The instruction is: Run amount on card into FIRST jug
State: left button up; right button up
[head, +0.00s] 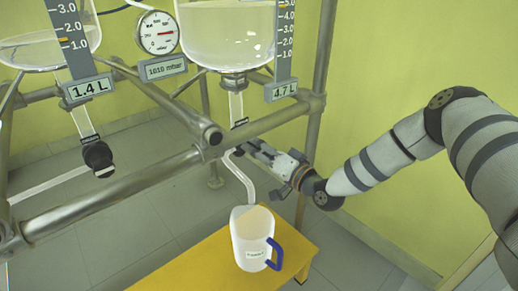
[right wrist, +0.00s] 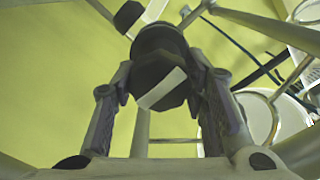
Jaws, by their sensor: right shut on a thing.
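A pale jug (head: 251,240) with a blue handle stands upright on a yellow table; its label is too small to read surely. The right glass reactor (head: 228,35) holds clear liquid, and its display (head: 287,88) reads 4.7 L. Its bent outlet tube (head: 243,178) ends at the jug's mouth; I cannot tell whether liquid runs. My right gripper (head: 246,147) is at the valve under this reactor. In the right wrist view its fingers are shut on the dark valve knob (right wrist: 158,75), which bears a white mark. The card is not in view. My left gripper is not in view.
A left reactor (head: 40,45) reads 1.4 L and has its own dark valve knob (head: 98,157). A pressure gauge (head: 158,32) hangs between them above a 1010 mbar plate. Metal frame pipes (head: 110,195) cross in front. The yellow table (head: 185,268) is clear left of the jug.

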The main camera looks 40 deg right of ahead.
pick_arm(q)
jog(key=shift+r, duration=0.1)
